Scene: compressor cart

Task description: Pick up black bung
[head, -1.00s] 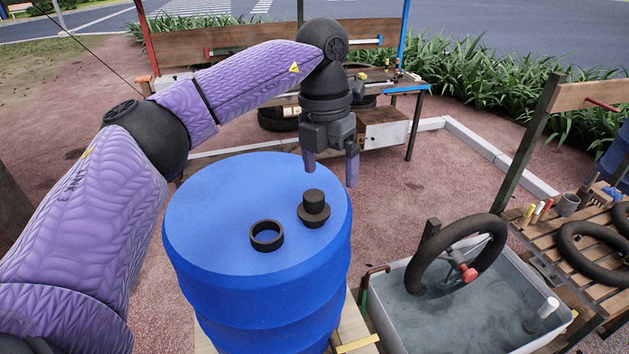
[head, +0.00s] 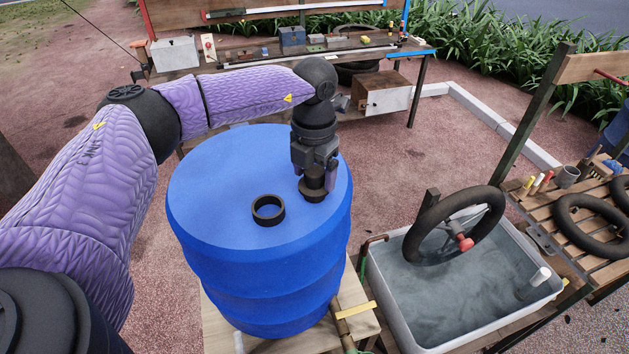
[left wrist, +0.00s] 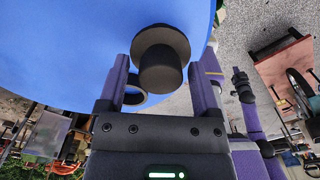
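The black bung (head: 312,192) stands upright on top of the blue drum (head: 225,215), right of its centre. In the left wrist view the bung (left wrist: 162,62) shows a wide flange and a narrower round knob. My left gripper (head: 317,190) points down over the bung and partly hides it. In the left wrist view the left gripper's purple fingers (left wrist: 162,75) are apart, one on each side of the knob, with gaps visible. A purple and black arm of mine shows small at the right of that view; its fingers cannot be made out.
A black ring (head: 268,210) lies on the drum, left of the bung. A grey water tub (head: 395,290) with a black tyre (head: 418,240) stands to the right. A slatted table (head: 570,215) is at far right and a workbench (head: 240,52) behind.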

